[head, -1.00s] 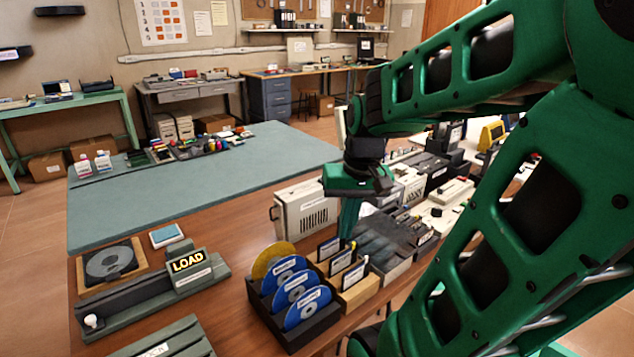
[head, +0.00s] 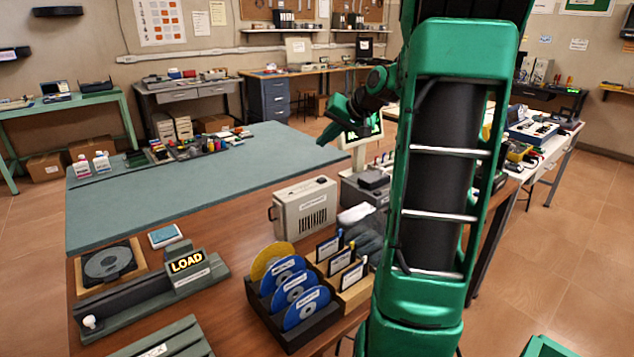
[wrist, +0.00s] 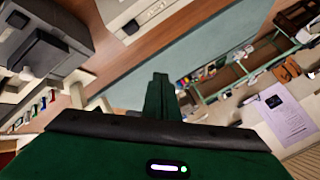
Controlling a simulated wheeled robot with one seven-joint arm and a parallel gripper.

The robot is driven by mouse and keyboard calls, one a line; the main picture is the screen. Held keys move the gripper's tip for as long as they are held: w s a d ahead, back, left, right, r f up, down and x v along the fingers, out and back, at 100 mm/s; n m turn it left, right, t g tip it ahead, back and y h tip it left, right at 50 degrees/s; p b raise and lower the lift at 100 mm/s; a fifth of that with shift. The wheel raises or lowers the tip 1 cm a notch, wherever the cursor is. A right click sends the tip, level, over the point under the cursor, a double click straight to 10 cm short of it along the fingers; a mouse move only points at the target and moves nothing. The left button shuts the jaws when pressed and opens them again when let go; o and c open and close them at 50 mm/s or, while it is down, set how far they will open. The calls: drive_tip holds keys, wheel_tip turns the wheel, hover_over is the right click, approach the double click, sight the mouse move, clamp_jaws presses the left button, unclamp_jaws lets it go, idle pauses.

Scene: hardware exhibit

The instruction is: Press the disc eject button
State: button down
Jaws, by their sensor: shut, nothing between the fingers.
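The disc unit (head: 140,300) is a long grey-green device at the front left of the wooden bench, with a lit LOAD sign (head: 187,262). A small white knob or button (head: 90,322) stands at its left front end. I cannot tell whether that is the eject button. My gripper (head: 331,120) is raised above the bench's back right part, far from the disc unit. In the wrist view, my gripper (wrist: 160,78) shows its green fingers together and empty.
A black rack (head: 293,330) of blue and gold discs and a wooden holder (head: 352,290) with cards stand right of the disc unit. A beige metal box (head: 304,207) stands behind them. The teal mat (head: 190,185) is mostly clear.

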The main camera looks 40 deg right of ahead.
sight(322, 180)
drive_tip(key=shift+f, duration=4.45)
drive_tip(key=shift+f, duration=0.1)
drive_tip(key=shift+s+f, duration=0.1)
drive_tip(key=shift+f, duration=0.15)
drive_tip(key=shift+f, duration=0.4)
drive_tip(key=shift+r, duration=0.85)
